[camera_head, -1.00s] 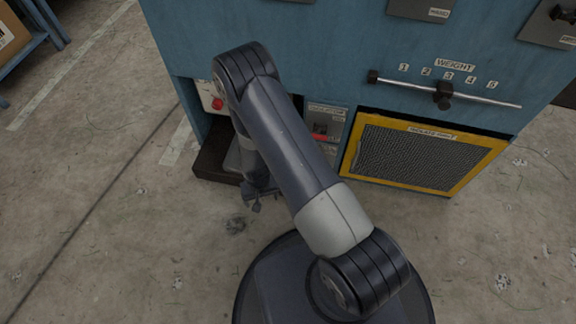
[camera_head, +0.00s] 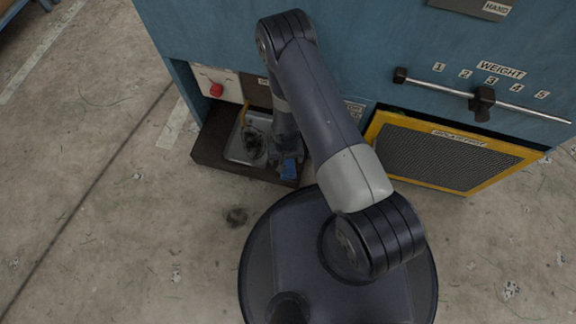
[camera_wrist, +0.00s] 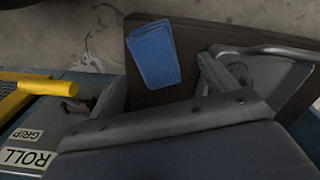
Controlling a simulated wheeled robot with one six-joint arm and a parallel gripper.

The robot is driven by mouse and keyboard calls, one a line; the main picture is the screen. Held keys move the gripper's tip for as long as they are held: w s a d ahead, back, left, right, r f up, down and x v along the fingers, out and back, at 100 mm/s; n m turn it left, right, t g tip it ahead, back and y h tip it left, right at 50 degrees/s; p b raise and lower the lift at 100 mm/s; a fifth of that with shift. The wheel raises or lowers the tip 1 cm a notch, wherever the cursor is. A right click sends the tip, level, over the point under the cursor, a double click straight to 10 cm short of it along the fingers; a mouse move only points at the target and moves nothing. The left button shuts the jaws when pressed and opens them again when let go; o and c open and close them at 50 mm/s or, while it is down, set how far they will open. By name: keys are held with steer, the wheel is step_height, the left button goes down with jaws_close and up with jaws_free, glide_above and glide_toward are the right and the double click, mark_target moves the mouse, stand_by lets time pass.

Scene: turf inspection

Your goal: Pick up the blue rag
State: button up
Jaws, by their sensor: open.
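The blue rag (camera_wrist: 153,53) lies flat on a dark brown ledge (camera_wrist: 190,35) in the wrist view. In the head view the rag (camera_head: 289,170) shows as a small blue patch at the ledge's right part, partly covered by my arm. My gripper (camera_wrist: 162,82) is open, with one finger on each side in the wrist view. The rag appears between and beyond the fingers, and nothing is held. I cannot tell the height of the gripper above the rag. In the head view the gripper is mostly hidden by my arm.
A metal tray (camera_head: 236,150) with dark residue sits on the ledge beside the rag. The blue machine (camera_head: 350,45) rises behind, with a red button (camera_head: 216,90) and a yellow-framed grille (camera_head: 445,155). Concrete floor (camera_head: 100,200) at left is clear.

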mark_target(287, 164)
steer(key=f+b, duration=0.1)
steer(key=f, duration=0.1)
steer(key=f+b, duration=0.1)
steer(key=f, duration=0.2)
steer(key=shift+w+d+f+b, duration=0.1)
steer(key=shift+d+f+b, duration=0.1)
steer(key=shift+f+b, duration=0.15)
steer(key=c, duration=1.1)
steer(key=shift+r, duration=0.15)
steer(key=shift+c, duration=0.2)
step_height(287, 164, up, 10)
steer(key=p, duration=0.4)
